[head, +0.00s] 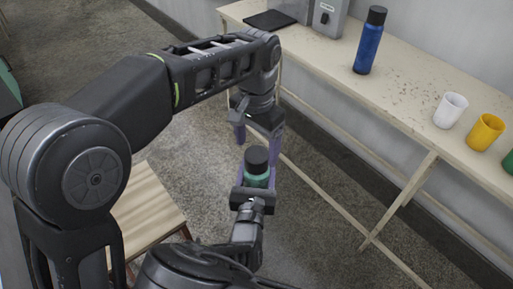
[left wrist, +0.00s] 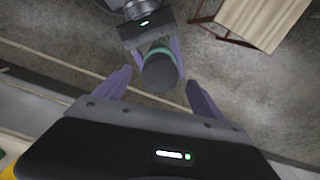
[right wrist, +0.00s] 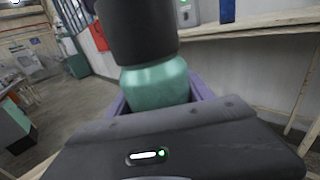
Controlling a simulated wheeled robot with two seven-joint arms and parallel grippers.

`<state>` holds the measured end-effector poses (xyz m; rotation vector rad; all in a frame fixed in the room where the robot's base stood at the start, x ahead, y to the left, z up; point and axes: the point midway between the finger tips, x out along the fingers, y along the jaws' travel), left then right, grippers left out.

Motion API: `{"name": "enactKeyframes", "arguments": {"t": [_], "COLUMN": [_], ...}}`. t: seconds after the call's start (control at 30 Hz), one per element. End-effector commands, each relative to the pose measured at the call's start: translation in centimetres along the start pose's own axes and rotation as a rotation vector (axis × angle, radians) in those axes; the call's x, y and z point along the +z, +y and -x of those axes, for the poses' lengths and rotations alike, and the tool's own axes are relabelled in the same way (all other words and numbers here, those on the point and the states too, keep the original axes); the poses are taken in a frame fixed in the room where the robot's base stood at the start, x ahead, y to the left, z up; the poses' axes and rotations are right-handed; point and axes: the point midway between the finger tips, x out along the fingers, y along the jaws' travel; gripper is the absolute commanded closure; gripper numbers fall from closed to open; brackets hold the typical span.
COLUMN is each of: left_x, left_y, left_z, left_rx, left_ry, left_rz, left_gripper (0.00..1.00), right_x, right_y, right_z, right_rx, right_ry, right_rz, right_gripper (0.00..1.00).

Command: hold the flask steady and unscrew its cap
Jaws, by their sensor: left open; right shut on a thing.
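The flask (head: 256,181) is green with a black cap (head: 256,158). It is held upright in the air, off the bench. My right gripper (head: 256,190) is shut around the flask's body; the right wrist view shows the green body (right wrist: 155,84) between its fingers and the black cap (right wrist: 138,30) above. My left gripper (head: 258,137) is open above and just behind the cap, fingers pointing down. In the left wrist view its fingers (left wrist: 158,90) are spread wide, with the cap (left wrist: 160,73) seen from above, ahead of the gap and apart from both fingers.
A long bench (head: 400,95) along the wall bears a blue flask (head: 370,40), a white cup (head: 450,110), a yellow cup (head: 486,132) and a grey box (head: 330,15). A low wooden table (head: 146,212) stands at left. The space around the held flask is clear.

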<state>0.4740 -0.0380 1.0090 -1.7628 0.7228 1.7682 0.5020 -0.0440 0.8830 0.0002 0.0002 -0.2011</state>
Motion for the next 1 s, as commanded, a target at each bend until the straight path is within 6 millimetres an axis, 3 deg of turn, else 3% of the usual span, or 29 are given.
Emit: {"name": "enactKeyframes", "arguments": {"t": [0.17, 0.43, 0.77, 1.0], "left_x": [0.0, 0.0, 0.0, 0.1], "left_y": [0.0, -0.1, 0.0, 0.1], "left_z": [0.2, 3.5, 3.2, 0.9], "left_rx": [0.000, 0.001, 0.001, 0.002], "left_ry": [0.001, 0.000, -0.002, -0.004], "left_rz": [-0.009, -0.185, -0.188, -0.189], "left_gripper": [0.26, 0.26, 0.26, 0.26], "right_x": [0.1, 0.1, 0.1, 0.1], "right_y": [0.0, 0.0, 0.0, 0.0], "right_z": [0.0, 0.0, 0.0, 0.0], "right_rx": [0.000, 0.000, 0.000, 0.000], "right_ry": [-0.002, -0.002, -0.002, -0.002], "right_rz": [-0.001, -0.001, -0.001, -0.001], "right_gripper": [1.00, 1.00, 1.00, 1.00]}}
